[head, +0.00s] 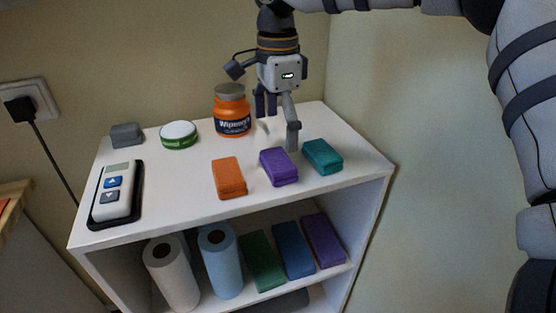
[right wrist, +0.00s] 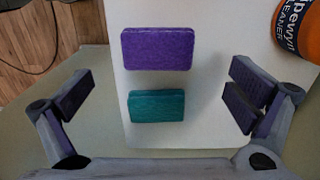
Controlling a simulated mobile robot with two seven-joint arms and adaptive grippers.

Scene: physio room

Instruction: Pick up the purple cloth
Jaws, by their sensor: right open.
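The purple cloth (head: 279,167) is a small folded block lying on the white top of the shelf unit, between an orange cloth (head: 229,177) and a teal cloth (head: 322,156). My right gripper (head: 278,122) is above the shelf top, just behind the purple and teal cloths, fingers pointing down. In the right wrist view its fingers are wide apart and empty, and the purple cloth (right wrist: 157,48) shows ahead of the teal cloth (right wrist: 156,106) between them. Another purple cloth (head: 323,239) lies on the lower shelf. My left gripper is not in view.
An orange wipes tub (head: 232,114) stands close left of my right gripper. A green-and-white tin (head: 179,135), a grey block (head: 126,135) and a remote in a black tray (head: 117,193) are further left. Paper rolls (head: 220,262) stand below. A wall is at right.

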